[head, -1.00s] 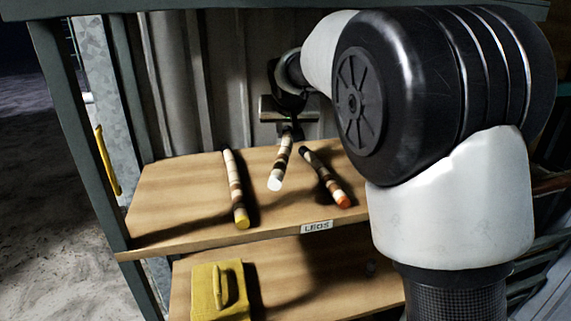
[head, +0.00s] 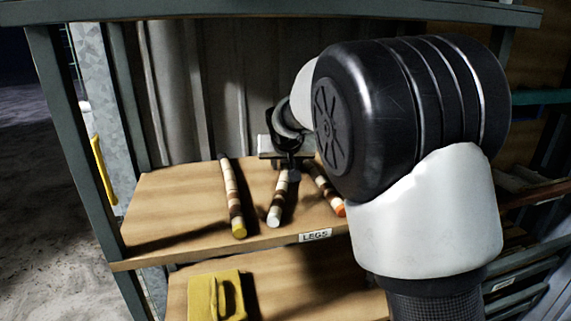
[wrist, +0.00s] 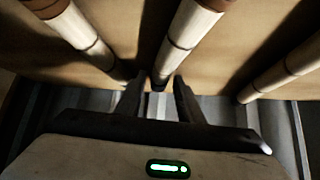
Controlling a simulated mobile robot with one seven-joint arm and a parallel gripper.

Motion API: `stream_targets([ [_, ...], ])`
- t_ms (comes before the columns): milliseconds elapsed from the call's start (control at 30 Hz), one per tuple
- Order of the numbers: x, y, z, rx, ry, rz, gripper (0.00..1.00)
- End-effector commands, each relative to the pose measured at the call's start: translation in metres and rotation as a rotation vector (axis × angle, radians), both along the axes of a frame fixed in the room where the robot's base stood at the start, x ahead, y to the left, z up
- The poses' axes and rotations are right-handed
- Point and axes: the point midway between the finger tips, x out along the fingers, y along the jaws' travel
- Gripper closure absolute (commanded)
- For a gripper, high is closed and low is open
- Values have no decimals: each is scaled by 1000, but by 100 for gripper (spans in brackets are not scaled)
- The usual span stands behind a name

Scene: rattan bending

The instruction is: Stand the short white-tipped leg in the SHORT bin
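The white-tipped leg (head: 278,201), banded cream, brown and dark, lies on the upper shelf between two other legs, its white end toward the front edge. My gripper (head: 290,170) is low at the leg's far end. In the wrist view, the fingers (wrist: 159,85) are apart, one on each side of the end of the middle leg (wrist: 188,32), with a narrow gap showing. Contact with the leg cannot be made out clearly. The SHORT bin is not seen in either view.
A yellow-tipped leg (head: 231,195) lies to the left and an orange-tipped leg (head: 325,188), partly hidden by my arm, to the right. The shelf (head: 165,205) carries a LEGS label (head: 315,235). A corrugated wall stands behind. A yellow object (head: 215,297) sits on the lower shelf.

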Motion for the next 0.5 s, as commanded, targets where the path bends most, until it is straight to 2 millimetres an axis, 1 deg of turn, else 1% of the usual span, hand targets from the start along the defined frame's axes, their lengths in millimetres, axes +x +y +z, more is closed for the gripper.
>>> stream_targets([
  [267, 0, 0, 1, 0, 0, 0, 60],
  [367, 0, 0, 5, 0, 0, 0, 60],
  [467, -7, 1, 11, 2, -2, 1, 60],
  [500, -11, 1, 16, 2, -3, 1, 60],
])
